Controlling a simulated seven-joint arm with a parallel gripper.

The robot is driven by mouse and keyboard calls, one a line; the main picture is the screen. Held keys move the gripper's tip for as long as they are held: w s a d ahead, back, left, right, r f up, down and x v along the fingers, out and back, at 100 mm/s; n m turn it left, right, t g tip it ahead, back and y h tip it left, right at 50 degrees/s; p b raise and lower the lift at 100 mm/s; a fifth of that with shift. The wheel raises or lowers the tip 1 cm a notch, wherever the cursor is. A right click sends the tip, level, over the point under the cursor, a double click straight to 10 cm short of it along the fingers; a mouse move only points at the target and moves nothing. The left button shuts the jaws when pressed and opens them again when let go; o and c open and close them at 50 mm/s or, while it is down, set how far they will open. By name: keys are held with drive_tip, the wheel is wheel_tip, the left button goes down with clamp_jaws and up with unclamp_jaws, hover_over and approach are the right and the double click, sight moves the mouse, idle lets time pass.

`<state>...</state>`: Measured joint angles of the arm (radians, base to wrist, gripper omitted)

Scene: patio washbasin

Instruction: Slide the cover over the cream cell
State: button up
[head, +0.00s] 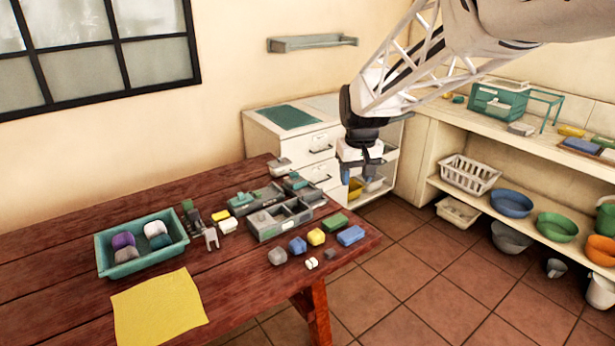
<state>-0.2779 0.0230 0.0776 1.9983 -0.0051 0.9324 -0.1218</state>
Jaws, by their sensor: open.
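A grey box with open cells (281,219) stands near the right end of the red-brown table. A flat grey piece lies over its left part and may be the cover, but I cannot be sure. A long grey and teal unit (256,199) stands just behind it, and another grey-teal unit (300,186) is at its back right. The cells are too small to tell which is cream. My gripper (358,180) points down, open and apart from these units, in the air to their upper right. Nothing shows between its fingers.
A teal tray (101,256) with several lumps and a yellow cloth (158,307) lie at left. Small blocks, including a blue one (351,236), line the table's right edge. A white drawer cabinet (285,139) stands behind. Shelves with basins are at right.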

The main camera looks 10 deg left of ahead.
drive_tip(key=w+a+f+n, duration=0.1)
drive_tip(key=w+a+f, duration=0.45)
drive_tip(key=a, duration=0.25)
drive_tip(key=w+a+f+n, duration=0.1)
drive_tip(key=w+a+f, duration=0.3)
drive_tip(key=w+a, duration=0.3)
drive_tip(key=n+g, duration=0.1)
drive_tip(key=n, duration=0.1)
hover_over(262, 214)
wheel_tip(262, 214, down, 14)
drive_tip(key=shift+s+d+r, duration=0.1)
drive_tip(key=shift+r, duration=0.05)
drive_tip(key=shift+f, duration=0.2)
drive_tip(key=shift+f, duration=3.8)
clamp_jaws()
